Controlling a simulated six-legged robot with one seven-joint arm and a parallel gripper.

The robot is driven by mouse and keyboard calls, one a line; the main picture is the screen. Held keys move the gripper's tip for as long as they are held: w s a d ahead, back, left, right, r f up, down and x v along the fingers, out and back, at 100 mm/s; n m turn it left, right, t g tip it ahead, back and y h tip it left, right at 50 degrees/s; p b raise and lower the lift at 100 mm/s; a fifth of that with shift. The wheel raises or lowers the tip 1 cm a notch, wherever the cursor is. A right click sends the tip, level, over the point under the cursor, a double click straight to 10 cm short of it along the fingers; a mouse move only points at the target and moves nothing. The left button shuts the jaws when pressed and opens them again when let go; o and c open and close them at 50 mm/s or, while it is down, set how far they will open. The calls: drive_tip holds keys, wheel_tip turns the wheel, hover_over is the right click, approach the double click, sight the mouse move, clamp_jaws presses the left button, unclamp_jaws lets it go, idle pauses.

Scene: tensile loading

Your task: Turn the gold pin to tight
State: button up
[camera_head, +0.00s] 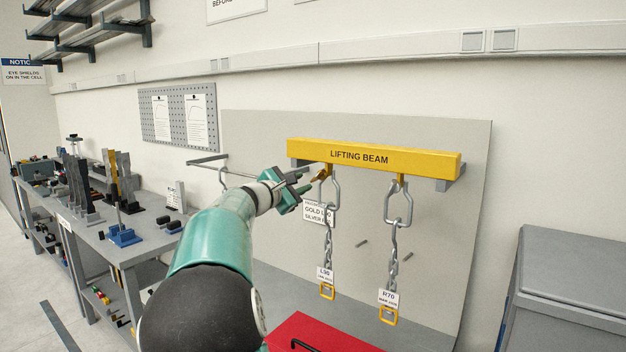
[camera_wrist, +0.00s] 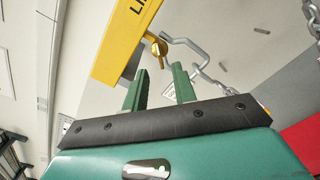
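The gold pin (camera_head: 320,174) sits at the top of the left shackle (camera_head: 333,188), under the left end of the yellow lifting beam (camera_head: 420,160). In the wrist view the gold pin (camera_wrist: 158,48) shows its rounded head and a short bar just beyond my fingertips. My gripper (camera_head: 305,180) reaches in from the left, close to the pin. In the wrist view its two green fingers (camera_wrist: 160,68) stand apart with nothing between them. The pin lies past the gap, and I see no clear contact. How far the pin is turned cannot be told.
A second shackle (camera_head: 398,205) with a chain hangs to the right, tagged R70. The left chain carries a tag L30 (camera_head: 325,274). A grey backboard (camera_head: 460,220) stands behind. A red case (camera_head: 320,335) lies below. A cluttered bench (camera_head: 130,250) is at left.

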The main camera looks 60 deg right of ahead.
sight(314, 178)
drive_tip(key=d, duration=0.4)
drive_tip(key=s+d, duration=0.1)
drive_tip(key=d, duration=0.1)
drive_tip(key=shift+d, duration=0.35)
drive_tip(key=shift+c, duration=0.5)
clamp_jaws()
